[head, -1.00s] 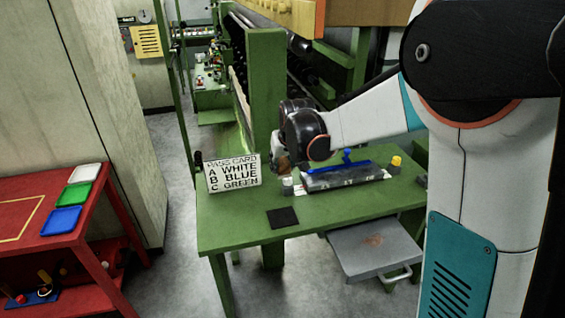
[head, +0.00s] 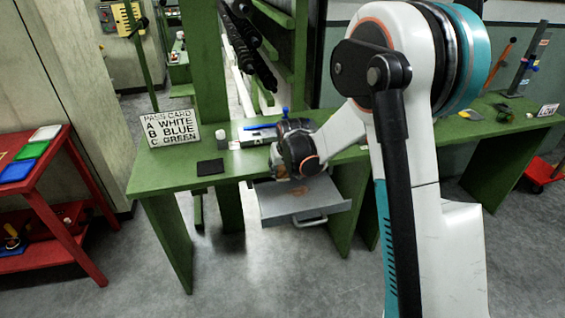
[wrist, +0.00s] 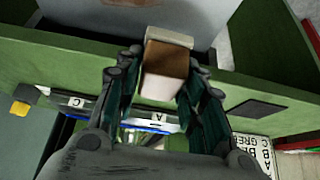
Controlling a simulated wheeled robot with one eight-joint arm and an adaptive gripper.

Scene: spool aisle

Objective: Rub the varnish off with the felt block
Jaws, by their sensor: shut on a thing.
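My gripper (wrist: 154,75) is shut on the felt block (wrist: 166,60), a brown block with a pale layer at its far end. In the head view my gripper (head: 285,172) is at the bench's front edge, by the grey drawer (head: 270,208) that sticks out below the bench top. The drawer's flat surface carries a reddish-brown varnish patch (head: 300,192). The same grey surface (wrist: 120,18) shows beyond the block in the wrist view, with part of the brown mark at the top edge. I cannot tell whether the block touches it.
The green bench (head: 160,172) holds a pass card (head: 172,128) reading A white, B blue, C green, and a black square pad (head: 210,167). A red table (head: 62,165) with coloured trays stands at left. Grey floor (head: 150,270) is open in front.

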